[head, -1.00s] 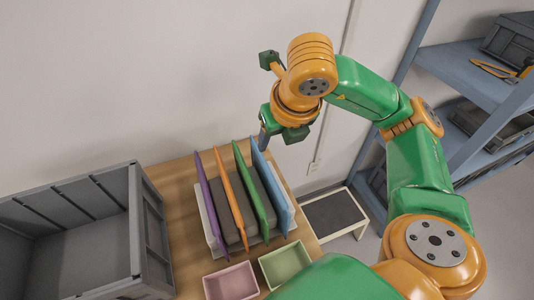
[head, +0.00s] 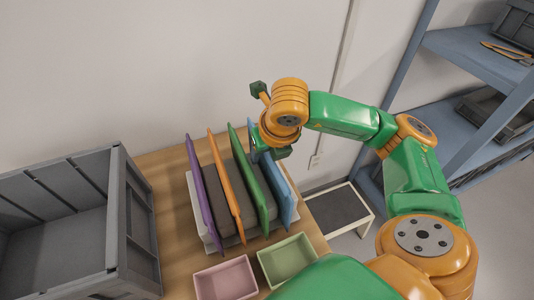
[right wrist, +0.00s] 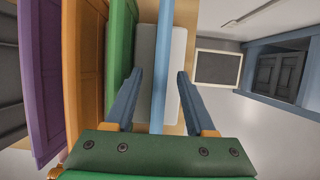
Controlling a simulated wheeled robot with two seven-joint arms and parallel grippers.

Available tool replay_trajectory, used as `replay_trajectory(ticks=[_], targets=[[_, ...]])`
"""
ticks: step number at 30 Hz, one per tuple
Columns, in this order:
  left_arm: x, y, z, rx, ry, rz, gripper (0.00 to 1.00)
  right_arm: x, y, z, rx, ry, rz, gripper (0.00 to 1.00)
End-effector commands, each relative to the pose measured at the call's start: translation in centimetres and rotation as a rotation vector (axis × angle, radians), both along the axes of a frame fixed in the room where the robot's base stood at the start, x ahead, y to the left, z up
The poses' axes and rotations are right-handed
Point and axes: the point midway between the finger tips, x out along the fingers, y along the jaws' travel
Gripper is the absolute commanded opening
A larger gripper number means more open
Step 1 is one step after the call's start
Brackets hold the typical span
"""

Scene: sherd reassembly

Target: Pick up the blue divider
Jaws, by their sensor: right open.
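The blue divider (head: 284,192) stands upright at the right end of a row of dividers on the table. My right gripper (head: 262,152) is at its far upper end in the head view and covers part of it. In the right wrist view the jaws of my right gripper (right wrist: 159,76) are open, one finger on each side of the blue divider's (right wrist: 164,50) thin top edge. Gaps show between the fingers and the divider. My left gripper is not in view.
Green (head: 249,182), orange (head: 228,190) and purple (head: 200,190) dividers stand to the left, with dark grey blocks between them. Pink (head: 225,280) and green (head: 287,259) trays lie in front. A grey crate (head: 137,220) is at left, a shelf (head: 475,65) at right.

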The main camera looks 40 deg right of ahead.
Motion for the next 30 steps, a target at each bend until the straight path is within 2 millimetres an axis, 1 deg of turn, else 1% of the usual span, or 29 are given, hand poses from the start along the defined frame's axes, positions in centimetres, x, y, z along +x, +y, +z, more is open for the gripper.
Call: replay_trajectory(ticks=[5,6,8,9,11,30], targets=[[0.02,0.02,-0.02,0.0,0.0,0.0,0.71,0.02,-0.01,-0.03,0.0,-0.001,0.0,0.55],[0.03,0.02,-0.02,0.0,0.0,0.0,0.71,0.02,-0.01,-0.03,0.0,-0.001,0.0,0.44],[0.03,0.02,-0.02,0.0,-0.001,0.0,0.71,0.02,0.0,-0.02,0.0,-0.001,0.0,0.28],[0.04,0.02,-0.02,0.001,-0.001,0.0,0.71,0.02,0.0,-0.02,0.0,-0.001,0.0,0.17],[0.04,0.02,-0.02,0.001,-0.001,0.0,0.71,0.02,0.0,-0.01,0.0,-0.001,0.0,0.01],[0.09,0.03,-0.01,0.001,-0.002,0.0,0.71,0.01,0.0,-0.01,0.0,-0.001,0.0,0.0]])
